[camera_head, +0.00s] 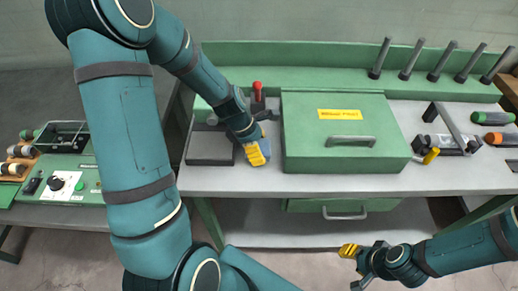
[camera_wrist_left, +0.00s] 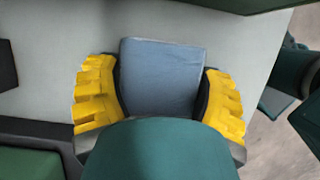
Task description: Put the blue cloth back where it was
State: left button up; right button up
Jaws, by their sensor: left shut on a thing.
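The blue cloth (camera_wrist_left: 163,75) shows in the left wrist view as a folded, squarish blue-grey piece between the yellow fingers of my left gripper (camera_wrist_left: 161,95). That gripper is shut on it. In the head view my left gripper (camera_head: 258,152) points down at the bench, between a dark square plate and a green box; the cloth is mostly hidden there by the gripper. I cannot tell whether the cloth touches the bench top. My right gripper (camera_head: 350,251) hangs in front of the bench at lower right, away from the cloth; its jaw opening is unclear.
The green box (camera_head: 348,158) with a front handle stands right of my left gripper. The dark square plate (camera_head: 210,149) lies to its left, and a red-handled part (camera_head: 257,92) stands behind. Several upright pegs (camera_head: 411,59) line the rear shelf. Bobbins (camera_head: 494,118) lie at far right.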

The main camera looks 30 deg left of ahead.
pick_arm(q)
jog(key=shift+r, duration=0.15)
jog(key=o, duration=1.2)
jog(key=shift+f, duration=0.2)
jog(key=shift+r, duration=0.25)
jog(key=p+v, duration=0.3)
jog(key=v, duration=0.9)
jog(key=shift+s+p, duration=0.1)
jog(key=shift+p, duration=0.2)
jog(key=shift+s+f, duration=0.15)
